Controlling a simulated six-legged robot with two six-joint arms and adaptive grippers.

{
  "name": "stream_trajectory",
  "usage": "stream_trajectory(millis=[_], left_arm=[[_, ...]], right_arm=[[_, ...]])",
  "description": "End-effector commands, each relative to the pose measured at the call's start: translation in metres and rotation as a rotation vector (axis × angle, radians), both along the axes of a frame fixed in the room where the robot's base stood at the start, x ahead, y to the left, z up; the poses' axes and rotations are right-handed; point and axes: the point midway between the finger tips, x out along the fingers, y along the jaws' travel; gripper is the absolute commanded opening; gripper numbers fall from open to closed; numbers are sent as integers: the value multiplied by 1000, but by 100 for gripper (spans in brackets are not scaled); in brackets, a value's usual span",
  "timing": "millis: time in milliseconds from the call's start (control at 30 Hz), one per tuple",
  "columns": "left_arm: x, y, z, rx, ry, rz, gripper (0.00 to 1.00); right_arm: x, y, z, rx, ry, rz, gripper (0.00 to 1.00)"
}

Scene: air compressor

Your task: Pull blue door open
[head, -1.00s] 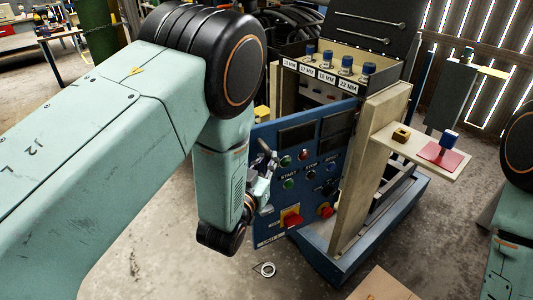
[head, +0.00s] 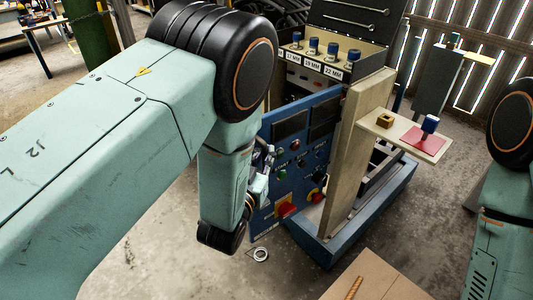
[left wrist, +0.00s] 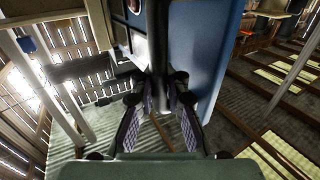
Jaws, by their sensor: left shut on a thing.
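The blue door (head: 304,161) is a control panel with gauges, buttons and red knobs. It stands swung out from the cabinet front, with a gap behind it. My left gripper (head: 264,172) is at the door's left edge. In the left wrist view, its fingers (left wrist: 160,108) are closed around a dark upright bar, the door handle (left wrist: 157,45), with the blue door (left wrist: 203,50) just behind it. In the head view my left wrist partly hides the grip. My right arm shows at the right edge, but its gripper is out of view.
The cabinet's blue base (head: 345,235) stands on the concrete floor. A wooden shelf (head: 400,138) with a red pad juts out at right. A metal ring (head: 261,254) lies on the floor near the door. A cardboard-coloured board (head: 375,282) is at the bottom. Floor at lower left is clear.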

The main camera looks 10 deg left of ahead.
Motion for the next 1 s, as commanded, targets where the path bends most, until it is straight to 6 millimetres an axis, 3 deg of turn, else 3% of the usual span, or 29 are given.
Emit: stream_trajectory(millis=[200, 233, 500, 1000], left_arm=[[-5, 3, -6, 6, 18, 8, 0], [-5, 3, -6, 6, 18, 8, 13], [-4, 0, -4, 4, 12, 4, 36], [-3, -1, -3, 1, 18, -3, 36]], right_arm=[[0, 0, 0, 0, 0, 0, 40], [0, 0, 0, 0, 0, 0, 40], [0, 0, 0, 0, 0, 0, 40], [0, 0, 0, 0, 0, 0, 40]])
